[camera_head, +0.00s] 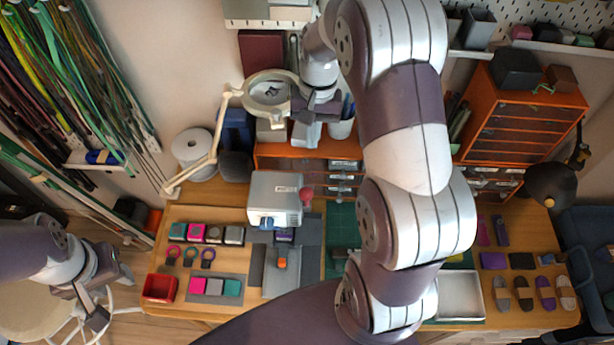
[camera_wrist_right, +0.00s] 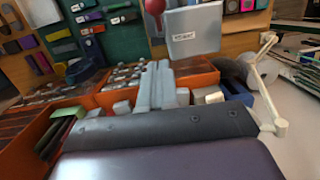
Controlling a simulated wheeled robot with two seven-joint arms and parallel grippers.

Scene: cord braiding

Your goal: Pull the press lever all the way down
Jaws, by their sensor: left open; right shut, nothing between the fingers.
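The press (camera_head: 275,198) is a pale grey box-shaped head on the wooden table, left of my right arm. Its lever shows as a red knob (camera_head: 306,195) at the head's right side; the lever's arm is mostly hidden. In the right wrist view the press (camera_wrist_right: 195,30) is upper middle, with the red knob (camera_wrist_right: 154,7) beside it, cut by the top edge. My right gripper (camera_head: 304,138) is beyond the press, apart from the knob. Its fingers (camera_wrist_right: 155,85) are together and empty, pointing toward the knob. My left gripper (camera_head: 112,298) is open and empty, left of the table.
A magnifier lamp (camera_head: 268,92) stands close beside my right gripper. An orange drawer unit (camera_head: 270,150) lies behind the press. Several coloured pieces (camera_head: 215,287) and a red tray (camera_head: 160,288) are at the table's left. A white tray (camera_head: 460,296) is at right.

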